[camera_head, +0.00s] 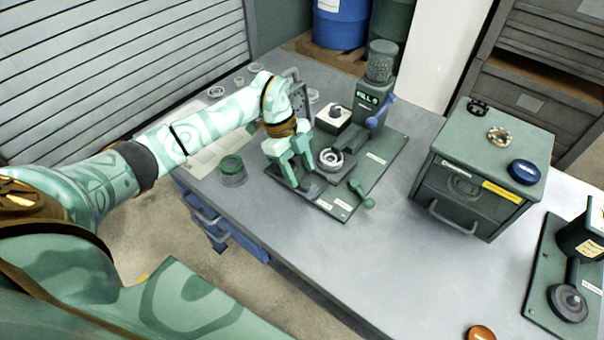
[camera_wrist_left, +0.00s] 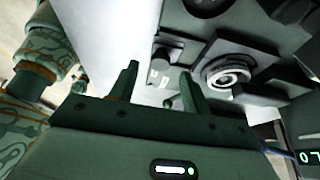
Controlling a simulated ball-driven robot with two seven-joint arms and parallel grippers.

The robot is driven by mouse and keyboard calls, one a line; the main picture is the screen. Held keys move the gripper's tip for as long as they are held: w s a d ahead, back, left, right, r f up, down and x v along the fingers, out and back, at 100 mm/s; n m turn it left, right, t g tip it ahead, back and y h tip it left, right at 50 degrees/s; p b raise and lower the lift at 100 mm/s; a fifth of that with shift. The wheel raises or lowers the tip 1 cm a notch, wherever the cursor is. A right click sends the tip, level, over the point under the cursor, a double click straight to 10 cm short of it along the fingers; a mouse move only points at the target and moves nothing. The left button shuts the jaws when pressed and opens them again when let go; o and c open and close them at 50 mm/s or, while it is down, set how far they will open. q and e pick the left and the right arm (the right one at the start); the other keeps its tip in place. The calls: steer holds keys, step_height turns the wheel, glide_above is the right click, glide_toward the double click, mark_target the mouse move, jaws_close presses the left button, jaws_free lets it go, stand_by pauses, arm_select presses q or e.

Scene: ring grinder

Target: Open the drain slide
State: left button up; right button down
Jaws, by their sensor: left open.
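The grinder (camera_head: 372,165) stands on a dark green base plate, with a column reading "FULL 0" and a round cup with a pale ring (camera_head: 331,159). My left gripper (camera_head: 299,178) points down at the front left of the plate, its fingers apart and empty. A small dark block (camera_head: 312,187) lies beside the fingertips; I cannot tell for sure that it is the drain slide. In the left wrist view a dark piece with white marks (camera_wrist_left: 160,72) shows between the fingertips, and the cup (camera_wrist_left: 226,75) is to the right. My right gripper is out of view.
A green-handled lever (camera_head: 364,194) and a blue lever (camera_head: 381,112) stick out from the grinder. A green-lidded jar (camera_head: 232,168) stands left of the gripper. A drawer cabinet (camera_head: 480,165) stands at the right. The table's front middle is clear.

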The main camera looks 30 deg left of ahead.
arm_select(q)
steer(key=p+v, duration=0.1)
steer(key=v, duration=1.2)
steer(key=shift+a+r, duration=0.15)
steer(key=shift+r, duration=0.25)
